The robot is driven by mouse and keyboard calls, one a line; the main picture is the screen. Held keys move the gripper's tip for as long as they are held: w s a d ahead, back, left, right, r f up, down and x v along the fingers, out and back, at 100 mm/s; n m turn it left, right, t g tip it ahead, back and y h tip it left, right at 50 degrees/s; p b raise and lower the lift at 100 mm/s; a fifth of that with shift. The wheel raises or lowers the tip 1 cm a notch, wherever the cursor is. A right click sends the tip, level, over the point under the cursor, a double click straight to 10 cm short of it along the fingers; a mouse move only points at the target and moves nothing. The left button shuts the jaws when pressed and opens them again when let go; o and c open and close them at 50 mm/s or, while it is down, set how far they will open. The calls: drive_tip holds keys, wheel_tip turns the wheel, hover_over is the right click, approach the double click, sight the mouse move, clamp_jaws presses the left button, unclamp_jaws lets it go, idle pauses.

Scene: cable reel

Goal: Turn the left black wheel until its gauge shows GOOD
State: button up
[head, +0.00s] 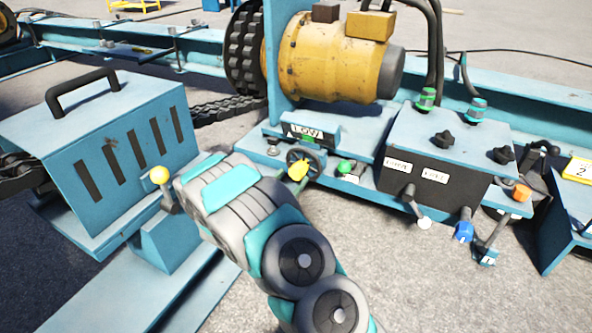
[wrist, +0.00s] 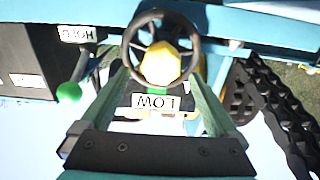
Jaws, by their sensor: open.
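The left black wheel (head: 319,158) has a yellow hub and stands in front of the blue machine base. Its gauge (head: 306,132) sits just above it and reads LOW. The wrist view shows the wheel (wrist: 126,48) and the LOW gauge (wrist: 155,101) upside down. My gripper (wrist: 160,76) is open, with one finger on each side of the yellow hub and the tips close to the wheel's rim. I cannot tell whether they touch it. In the head view my arm's wrist is left of the wheel, and the fingers are not clearly visible.
A green-knobbed lever (head: 344,167) stands just right of the wheel; its knob also shows in the wrist view (wrist: 69,92). A black control box (head: 430,165) is further right. A chain (wrist: 270,95) runs nearby.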

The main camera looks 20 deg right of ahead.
sight(295, 173)
drive_tip(key=shift+x, duration=2.55)
drive_tip(key=shift+c, duration=0.3)
clamp_jaws()
